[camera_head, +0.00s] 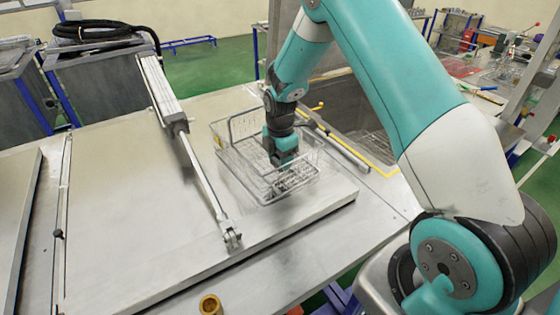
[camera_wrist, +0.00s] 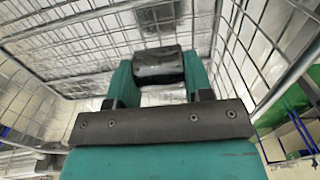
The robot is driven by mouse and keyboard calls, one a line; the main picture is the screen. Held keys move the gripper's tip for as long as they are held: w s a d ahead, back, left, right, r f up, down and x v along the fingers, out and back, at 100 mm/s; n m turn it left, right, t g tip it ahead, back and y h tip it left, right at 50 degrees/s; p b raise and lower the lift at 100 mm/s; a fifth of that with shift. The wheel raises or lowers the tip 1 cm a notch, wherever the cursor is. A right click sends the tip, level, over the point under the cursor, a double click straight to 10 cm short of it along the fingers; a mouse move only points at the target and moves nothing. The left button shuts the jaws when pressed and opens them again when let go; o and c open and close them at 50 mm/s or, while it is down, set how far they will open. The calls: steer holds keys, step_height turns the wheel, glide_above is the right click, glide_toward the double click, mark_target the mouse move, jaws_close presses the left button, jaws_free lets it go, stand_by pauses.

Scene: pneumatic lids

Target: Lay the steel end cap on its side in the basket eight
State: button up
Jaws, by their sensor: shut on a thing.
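The wire basket (camera_head: 236,165) stands on a flat steel lid, and its mesh walls (camera_wrist: 278,50) surround the wrist view. My gripper (camera_head: 285,160) points down inside the basket. In the wrist view its teal fingers are shut on a dark, shiny, rounded piece (camera_wrist: 158,66), which I take to be the steel end cap. The piece appears lying crosswise between the fingertips. I cannot tell whether it touches the basket floor. In the head view my gripper hides the cap.
Grey metal parts (camera_head: 294,178) show in the basket around my gripper. A pneumatic cylinder (camera_head: 160,88) with its rod crosses the lid (camera_head: 130,200) left of the basket. A yellow-edged tank (camera_head: 358,110) opens behind right. A brass-coloured cup (camera_head: 210,305) stands at the front.

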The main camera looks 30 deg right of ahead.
steer(key=shift+f, duration=1.2)
steer(key=shift+f, duration=0.1)
steer(key=o, duration=1.2)
step_height(320, 180, up, 11)
steer(key=b, duration=0.4)
steer(key=s+a+r+m+y, duration=0.2)
steer(key=s+a+r+m, duration=0.4)
steer(key=s+a+r, duration=0.6)
steer(key=s+a+m+y, duration=0.1)
steer(key=s+a+m, duration=0.2)
steer(key=s, duration=0.6)
steer(key=s+a+m+y, duration=0.1)
steer(key=s+a+m, duration=0.2)
steer(key=s, duration=0.5)
steer(key=shift+s+a+r, duration=0.25)
steer(key=shift+s+a, duration=0.15)
steer(key=shift+a, duration=0.05)
